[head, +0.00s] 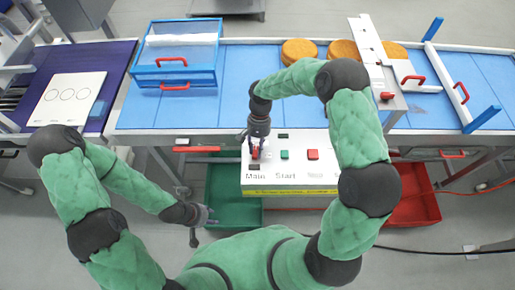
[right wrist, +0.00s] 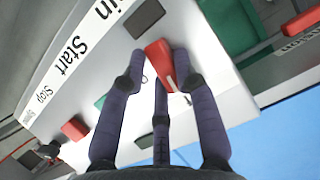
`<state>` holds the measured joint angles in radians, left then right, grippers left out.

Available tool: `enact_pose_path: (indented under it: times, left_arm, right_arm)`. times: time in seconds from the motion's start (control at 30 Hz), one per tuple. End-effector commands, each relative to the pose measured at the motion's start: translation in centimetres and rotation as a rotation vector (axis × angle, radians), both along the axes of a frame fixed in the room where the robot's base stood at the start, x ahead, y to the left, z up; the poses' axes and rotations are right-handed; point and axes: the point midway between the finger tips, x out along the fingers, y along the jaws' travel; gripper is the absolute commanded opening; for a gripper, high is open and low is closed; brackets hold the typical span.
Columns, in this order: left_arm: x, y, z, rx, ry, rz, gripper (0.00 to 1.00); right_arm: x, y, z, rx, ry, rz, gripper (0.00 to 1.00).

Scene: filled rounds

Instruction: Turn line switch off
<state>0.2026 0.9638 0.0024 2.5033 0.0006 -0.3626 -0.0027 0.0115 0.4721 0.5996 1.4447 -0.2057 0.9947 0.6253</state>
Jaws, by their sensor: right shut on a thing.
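A white control panel (head: 318,172) stands at the front edge of the line, labelled Main, Start and more to the right. A red switch handle (head: 255,153) sits above the word Main. My right gripper (head: 257,146) reaches down over it from above. In the right wrist view the fingers are closed around the red handle (right wrist: 160,62), which has a pale stripe. The handle's base is partly hidden by the fingers. My left gripper (head: 204,225) hangs empty at lower left, fingers apart, away from the panel.
A green button (head: 285,155) and a red button (head: 313,155) sit right of the handle. Blue conveyor (head: 240,100) runs behind, with several orange rounds (head: 299,50) and a blue clear-walled guard (head: 177,55). A green bin (head: 222,205) and a red bin (head: 412,195) stand below.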

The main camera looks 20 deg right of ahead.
Motion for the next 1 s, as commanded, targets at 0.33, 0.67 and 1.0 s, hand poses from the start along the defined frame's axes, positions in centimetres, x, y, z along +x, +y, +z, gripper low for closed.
enact_pose_path:
  times: [0.33, 0.67, 1.0]
  left_arm:
    - [0.0, 0.0, -0.09, 0.0, 0.0, 0.0, 0.4]
    - [0.0, 0.0, -0.09, 0.0, 0.0, 0.0, 0.4]
    - [0.0, 0.0, -0.09, 0.0, 0.0, 0.0, 0.4]
  right_arm:
    - [0.15, 0.06, -0.01, 0.0, -0.002, 0.14, 0.0]
    - [0.16, 0.05, -0.01, 0.001, -0.002, 0.168, 0.0]
    - [0.15, 0.05, -0.01, 0.0, -0.002, 0.167, 0.54]
